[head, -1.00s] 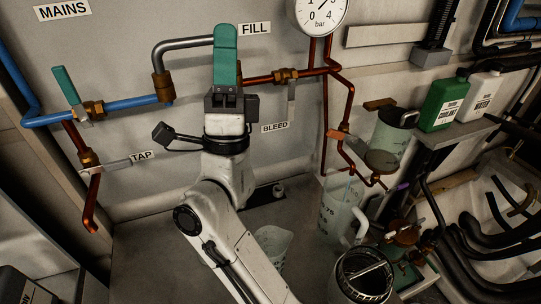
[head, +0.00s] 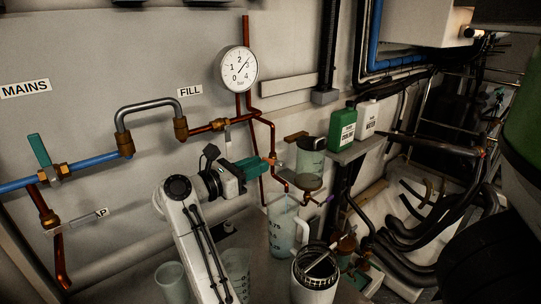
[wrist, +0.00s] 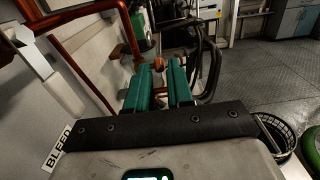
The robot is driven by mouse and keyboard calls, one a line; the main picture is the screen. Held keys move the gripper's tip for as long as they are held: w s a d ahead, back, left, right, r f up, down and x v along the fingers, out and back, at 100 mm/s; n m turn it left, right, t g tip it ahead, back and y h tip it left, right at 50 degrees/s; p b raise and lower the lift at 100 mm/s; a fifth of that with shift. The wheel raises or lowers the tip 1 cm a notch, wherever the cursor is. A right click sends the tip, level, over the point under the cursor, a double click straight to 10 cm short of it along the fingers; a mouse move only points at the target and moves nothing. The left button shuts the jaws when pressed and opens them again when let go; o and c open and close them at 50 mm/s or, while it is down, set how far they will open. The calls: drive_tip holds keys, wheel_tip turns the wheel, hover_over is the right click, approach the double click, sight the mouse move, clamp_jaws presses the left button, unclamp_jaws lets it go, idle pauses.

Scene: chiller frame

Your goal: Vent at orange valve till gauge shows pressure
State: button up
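My gripper (head: 258,164) has teal fingers pointing right in the head view, close to the copper drain pipe below the gauge. An orange valve part (head: 271,160) sits at the fingertips, partly hidden by them; contact cannot be told. In the wrist view the two fingers (wrist: 160,78) stand apart with a gap, and a copper-coloured fitting (wrist: 157,64) shows just beyond and between them. The round gauge (head: 239,68) is marked 0 to 4 bar; its thin needle seems to point up and right, but the exact reading is too small to tell.
A measuring jug (head: 285,232) stands under the pipes. A clear cup (head: 309,160) is right of the valve, beside a shelf with green (head: 342,130) and white (head: 368,118) bottles. A BLEED label (wrist: 56,147) shows in the wrist view. Black hoses fill the right.

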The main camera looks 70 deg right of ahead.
sight(274, 163)
drive_tip(key=p+x, duration=0.1)
drive_tip(key=x, duration=0.4)
drive_tip(key=shift+s+d, duration=0.15)
drive_tip(key=shift+d, duration=0.25)
clamp_jaws()
